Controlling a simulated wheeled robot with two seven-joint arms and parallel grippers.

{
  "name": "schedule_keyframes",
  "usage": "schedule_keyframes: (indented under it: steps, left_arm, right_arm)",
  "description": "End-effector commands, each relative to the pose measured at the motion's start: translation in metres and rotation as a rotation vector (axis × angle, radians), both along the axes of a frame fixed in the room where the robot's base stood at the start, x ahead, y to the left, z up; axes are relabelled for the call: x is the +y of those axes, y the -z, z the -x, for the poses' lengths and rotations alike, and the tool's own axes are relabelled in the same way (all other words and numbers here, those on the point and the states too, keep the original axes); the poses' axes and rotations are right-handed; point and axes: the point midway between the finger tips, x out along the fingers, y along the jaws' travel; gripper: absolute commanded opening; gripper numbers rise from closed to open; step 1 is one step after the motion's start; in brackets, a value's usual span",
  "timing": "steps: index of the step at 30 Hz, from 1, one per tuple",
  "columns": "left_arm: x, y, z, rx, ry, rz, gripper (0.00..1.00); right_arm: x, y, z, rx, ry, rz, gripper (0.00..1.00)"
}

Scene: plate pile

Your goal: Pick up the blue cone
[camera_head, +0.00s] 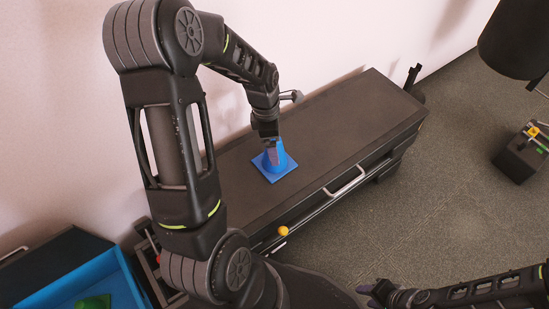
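The blue cone (283,166) stands upright on its square base on the dark bench top. My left gripper (272,156) comes down from above at the cone's tip, with a finger overlapping the upper part of the cone. The tip is partly hidden by the gripper, and I cannot tell whether the fingers are closed on it. My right gripper (367,295) is low in the picture, away from the cone, and appears open and empty.
The long dark bench (350,115) has free room right of the cone. A yellow ball (283,231) shows by its front edge. A blue bin (85,275) with a green object is at lower left. A black lamp shade (515,42) and dark box (520,157) are at right.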

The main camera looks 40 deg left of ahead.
Motion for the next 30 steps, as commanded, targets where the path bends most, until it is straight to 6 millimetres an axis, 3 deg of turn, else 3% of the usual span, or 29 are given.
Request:
schedule_keyframes:
  steps: [3, 9, 28, 30]
  left_arm:
    - [-0.001, 0.022, -0.002, 0.002, -0.001, 0.001, 0.85]
    - [-0.003, 0.043, -0.005, 0.000, -0.001, 0.000, 0.85]
    - [-0.004, 0.043, -0.005, 0.000, 0.000, 0.000, 0.85]
    - [-0.004, 0.043, -0.005, 0.000, 0.000, 0.000, 0.80]
  right_arm:
    - [-0.002, 0.012, -0.002, -0.004, 0.005, 0.004, 0.36]
    - [-0.005, 0.018, -0.005, -0.008, 0.011, 0.007, 0.36]
    - [-0.004, 0.017, -0.005, -0.008, 0.011, 0.007, 0.36]
    - [-0.004, 0.017, -0.004, -0.008, 0.011, 0.007, 0.36]
